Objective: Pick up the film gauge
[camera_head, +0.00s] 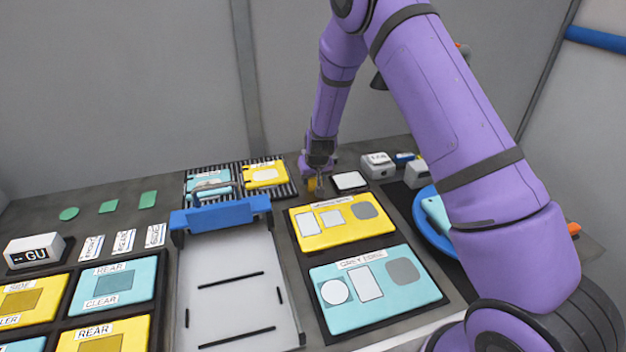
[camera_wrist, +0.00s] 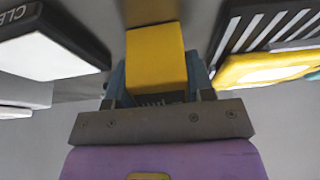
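A small yellow block-shaped tool (camera_head: 312,185), which seems to be the film gauge, is at the back of the table. It also shows in the wrist view (camera_wrist: 156,57), with a dark ridged strip at its near end. My gripper (camera_head: 319,183) points down at it. In the wrist view my fingers (camera_wrist: 157,78) stand on both sides of the yellow block, close against its edges. Whether they press on it cannot be told. I see no clear gap under the block.
A white-topped dark pad (camera_head: 350,181) lies just right of my gripper, with a grey labelled box (camera_head: 378,165) beyond. Striped racks with a yellow panel (camera_head: 265,175) stand to the left. A blue-handled frame (camera_head: 221,214) and yellow and cyan panels lie in front.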

